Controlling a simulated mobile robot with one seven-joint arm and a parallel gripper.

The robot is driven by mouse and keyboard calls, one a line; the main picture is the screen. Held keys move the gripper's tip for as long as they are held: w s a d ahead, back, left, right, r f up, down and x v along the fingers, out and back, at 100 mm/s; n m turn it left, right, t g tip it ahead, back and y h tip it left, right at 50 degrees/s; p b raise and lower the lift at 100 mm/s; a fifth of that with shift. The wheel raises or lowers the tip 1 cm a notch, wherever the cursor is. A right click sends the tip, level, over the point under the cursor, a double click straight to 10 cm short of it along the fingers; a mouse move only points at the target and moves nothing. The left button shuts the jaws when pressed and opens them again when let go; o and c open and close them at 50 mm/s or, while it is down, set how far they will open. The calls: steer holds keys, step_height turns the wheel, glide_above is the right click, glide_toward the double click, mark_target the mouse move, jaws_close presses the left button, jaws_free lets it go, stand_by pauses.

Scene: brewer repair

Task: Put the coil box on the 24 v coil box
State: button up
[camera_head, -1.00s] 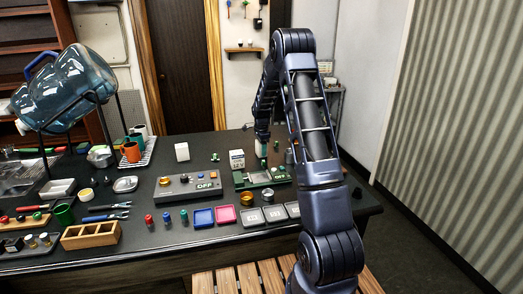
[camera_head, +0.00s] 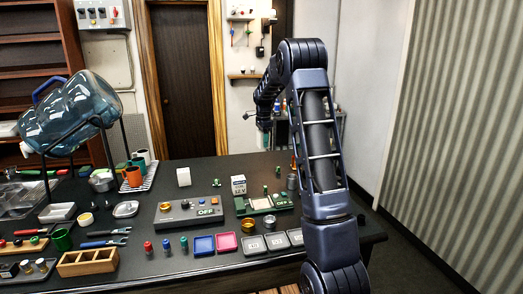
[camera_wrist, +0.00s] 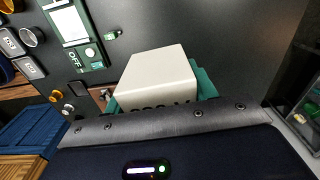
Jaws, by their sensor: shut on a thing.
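My gripper (camera_head: 265,138) is raised above the back right of the table. In the wrist view its green fingers are shut on a white box (camera_wrist: 155,70), whose dark lettering is partly hidden and not surely readable. The held box cannot be made out in the head view. A white box marked 12 V (camera_head: 238,186) stands upright at the back edge of the green device. Another white box (camera_head: 183,177), with no readable label, stands further left on the table. I see no readable 24 V label.
The green device (camera_head: 262,204) lies below my gripper, with metal cups and small green parts around it. Blue and pink trays and grey pads line the front. The table behind the boxes is mostly clear.

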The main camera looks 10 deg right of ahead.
steer(key=shift+r, duration=0.45)
steer(key=w+a+r, duration=0.2)
steer(key=w+a, duration=0.1)
steer(key=a, duration=0.6)
steer(key=w+a+r, duration=0.2)
steer(key=w+a, duration=0.2)
steer(key=a, duration=0.6)
step_height(320, 180, up, 4)
steer(key=f, duration=0.1)
glide_above(183, 170)
steer(key=shift+m, duration=0.4)
steer(key=f, duration=1.9)
steer(key=shift+s+d, duration=0.1)
steer(key=shift+s, duration=0.1)
steer(key=o, duration=1.1)
steer(key=shift+f, duration=0.1)
